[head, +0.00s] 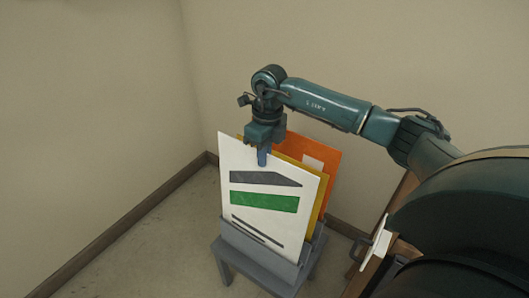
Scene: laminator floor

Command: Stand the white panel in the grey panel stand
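The white panel (237,160), with a dark grey shape, a green bar and thin dark lines on its face, stands upright at the front of the grey panel stand (249,245). Its lower edge is hidden behind the stand's front wall. My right gripper (262,157) points down at the panel's top edge, with one finger showing in front of the white face. The other finger is hidden behind the panel, so the grip is not fully visible. My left gripper is not in view.
A yellow panel (322,197) and an orange panel (329,161) stand behind the white one in the stand. Beige walls meet in a corner close behind. Open floor (150,255) lies left of the stand. A brown wooden edge (402,197) is at the right.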

